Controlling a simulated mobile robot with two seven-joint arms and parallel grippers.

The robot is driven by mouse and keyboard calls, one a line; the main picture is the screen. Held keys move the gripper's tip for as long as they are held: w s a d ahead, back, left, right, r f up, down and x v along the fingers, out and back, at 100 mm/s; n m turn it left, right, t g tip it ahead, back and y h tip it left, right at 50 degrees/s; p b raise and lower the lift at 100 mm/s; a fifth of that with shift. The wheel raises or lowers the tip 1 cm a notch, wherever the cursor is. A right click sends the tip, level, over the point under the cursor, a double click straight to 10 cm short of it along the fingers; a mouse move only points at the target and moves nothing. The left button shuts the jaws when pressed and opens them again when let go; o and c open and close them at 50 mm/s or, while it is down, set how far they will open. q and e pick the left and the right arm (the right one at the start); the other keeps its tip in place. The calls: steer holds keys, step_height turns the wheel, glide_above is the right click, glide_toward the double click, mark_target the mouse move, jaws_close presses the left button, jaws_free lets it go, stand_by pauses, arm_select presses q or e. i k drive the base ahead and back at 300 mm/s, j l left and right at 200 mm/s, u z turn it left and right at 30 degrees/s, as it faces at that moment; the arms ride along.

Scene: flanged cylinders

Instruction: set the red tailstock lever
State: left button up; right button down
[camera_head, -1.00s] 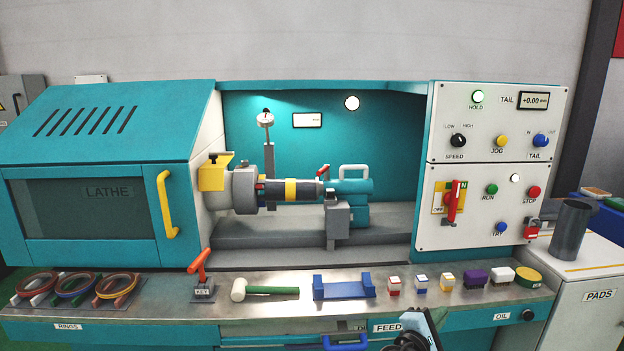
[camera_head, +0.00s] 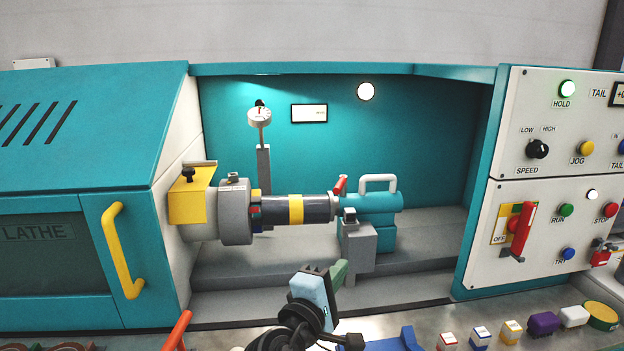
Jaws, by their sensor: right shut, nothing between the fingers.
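The red tailstock lever (camera_head: 340,186) stands up, tilted slightly to the right, at the left end of the teal tailstock (camera_head: 374,204) inside the lathe's open bay. A dark grey cylinder with a yellow band (camera_head: 296,209) lies level between the chuck (camera_head: 235,212) and the tailstock. My right gripper (camera_head: 340,274) is shut and empty. It is in front of the bay, below the lever in the picture and apart from it. My left gripper is out of view.
A grey block (camera_head: 358,250) stands in front of the tailstock, and a dial gauge (camera_head: 260,118) stands behind the cylinder. The yellow-handled door (camera_head: 123,250) is at left, the control panel (camera_head: 520,270) at right. Small blocks and a blue rest (camera_head: 392,341) line the front ledge.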

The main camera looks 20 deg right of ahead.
mark_target(341, 187)
steer(key=i, duration=0.9)
